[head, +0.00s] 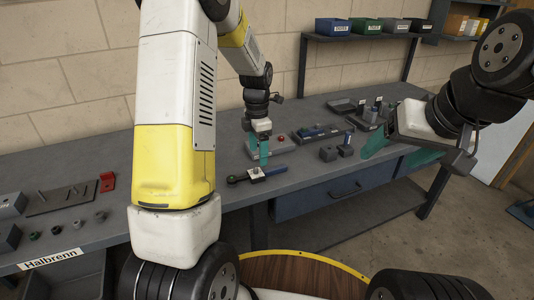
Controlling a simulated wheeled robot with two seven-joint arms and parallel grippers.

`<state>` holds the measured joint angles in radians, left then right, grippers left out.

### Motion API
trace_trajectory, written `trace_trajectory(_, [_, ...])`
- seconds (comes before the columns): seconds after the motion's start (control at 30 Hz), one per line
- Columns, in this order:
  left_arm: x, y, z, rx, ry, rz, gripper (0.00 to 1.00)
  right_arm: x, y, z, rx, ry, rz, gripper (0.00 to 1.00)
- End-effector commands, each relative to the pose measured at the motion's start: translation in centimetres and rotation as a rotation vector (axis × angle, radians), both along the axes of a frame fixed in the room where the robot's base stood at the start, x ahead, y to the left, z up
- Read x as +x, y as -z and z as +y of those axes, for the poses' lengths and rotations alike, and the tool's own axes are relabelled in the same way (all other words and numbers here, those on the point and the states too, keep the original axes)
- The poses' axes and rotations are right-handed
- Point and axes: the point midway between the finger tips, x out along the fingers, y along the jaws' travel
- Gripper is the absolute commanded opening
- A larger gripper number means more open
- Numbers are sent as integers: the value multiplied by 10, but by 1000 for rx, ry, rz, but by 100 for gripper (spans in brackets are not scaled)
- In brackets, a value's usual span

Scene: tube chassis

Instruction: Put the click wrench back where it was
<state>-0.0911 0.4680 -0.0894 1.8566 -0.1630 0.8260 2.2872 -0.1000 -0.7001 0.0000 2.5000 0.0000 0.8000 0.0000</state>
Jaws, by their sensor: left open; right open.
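A long tool that looks like the click wrench (276,171) lies near the bench's front edge in the head view.
The grey bench (165,190) has a blue drawer (340,190). A grey tray (318,135) with tools and small dark blocks (328,154) stand right of my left gripper. A dark plate (62,198), red piece (107,181) and small parts lie left. Coloured bins (333,27) stand on the shelf.

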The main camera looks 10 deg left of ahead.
Motion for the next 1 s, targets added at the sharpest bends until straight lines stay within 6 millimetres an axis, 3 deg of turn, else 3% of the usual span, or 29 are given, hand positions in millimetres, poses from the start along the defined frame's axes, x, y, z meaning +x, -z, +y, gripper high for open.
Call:
trace_trajectory(0.1, [0, -22, -1, 0, 1, -2, 70, 0, 0, 0, 0, 0, 0, 74])
trace_trajectory(0.3, [-1, -42, 0, -1, 8, -2, 70, 0, 0, 0, 0, 0, 0, 74])
trace_trajectory(0.47, [-18, -74, -1, -21, 183, -54, 70, 0, 0, 0, 0, 0, 0, 74])
trace_trajectory(0.7, [-91, -152, -7, -1, 854, -252, 70, 0, 0, 0, 0, 0, 0, 74])
trace_trajectory(0.83, [-139, -180, -11, 81, 1246, -364, 70, 0, 0, 0, 0, 0, 0, 74])
trace_trajectory(1.0, [-196, -197, -16, 257, 1716, -471, 70, 0, 0, 0, 0, 0, 0, 74])
